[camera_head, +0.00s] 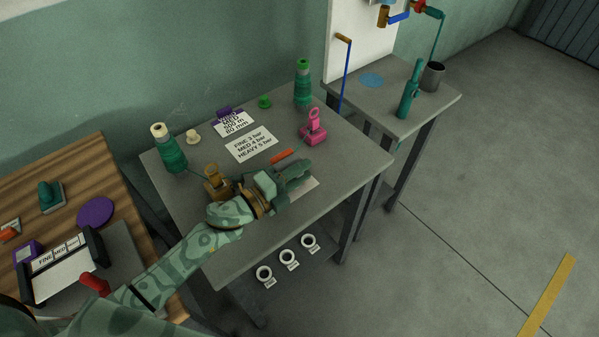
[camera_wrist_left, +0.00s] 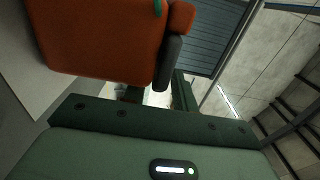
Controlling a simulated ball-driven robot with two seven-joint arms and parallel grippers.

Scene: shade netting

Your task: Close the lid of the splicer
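An orange-red part (camera_head: 282,156), which I take to be the splicer's raised lid, shows on the table just behind my left gripper. In the left wrist view an orange-red panel (camera_wrist_left: 95,40) with a dark grey bar along one edge fills the upper left, very close. The rest of the splicer is hidden by my gripper in the head view. My left gripper (camera_head: 297,175) is over the table beside this part, with its fingers apart and nothing seen between them. I cannot tell whether it touches the panel. My right gripper is not in view.
An ochre device (camera_head: 216,186) stands behind my left wrist. Green spools (camera_head: 168,150) (camera_head: 303,84) stand at the table's back corners. The table's front right is clear.

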